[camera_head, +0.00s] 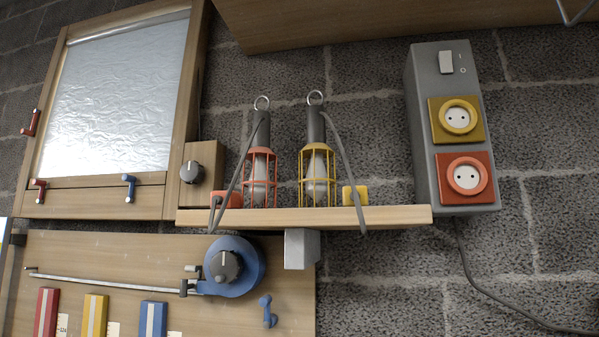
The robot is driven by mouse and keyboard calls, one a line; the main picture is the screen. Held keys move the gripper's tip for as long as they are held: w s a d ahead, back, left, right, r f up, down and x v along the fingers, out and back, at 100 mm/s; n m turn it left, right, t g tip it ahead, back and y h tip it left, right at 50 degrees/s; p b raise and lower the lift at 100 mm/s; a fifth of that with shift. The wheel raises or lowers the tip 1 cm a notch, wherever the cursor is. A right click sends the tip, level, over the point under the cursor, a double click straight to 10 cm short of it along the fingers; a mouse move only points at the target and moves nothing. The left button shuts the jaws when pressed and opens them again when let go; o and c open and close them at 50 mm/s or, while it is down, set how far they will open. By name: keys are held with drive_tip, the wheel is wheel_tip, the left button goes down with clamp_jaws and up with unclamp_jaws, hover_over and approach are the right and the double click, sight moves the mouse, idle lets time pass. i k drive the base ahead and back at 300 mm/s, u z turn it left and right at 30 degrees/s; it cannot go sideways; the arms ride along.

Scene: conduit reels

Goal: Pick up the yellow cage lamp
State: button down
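The yellow cage lamp (317,176) stands upright on a wooden shelf (400,215). It has a grey handle with a metal ring on top and a yellow wire cage around a pale bulb. A grey cord runs from its handle down to the right, over the shelf's front edge. A yellow plug (349,196) sits on the shelf to its right. A red cage lamp (260,180) stands close to its left, with a cord hanging down to the left. My gripper is not in view.
A grey box (424,130) with yellow and red sockets is on the wall at the right. A framed silvery panel (110,95) is at the left. A wooden beam (380,22) is above. A board (130,255) with a blue knob is below the shelf.

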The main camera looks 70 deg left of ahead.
sight(317, 180)
drive_tip(key=u, duration=2.7)
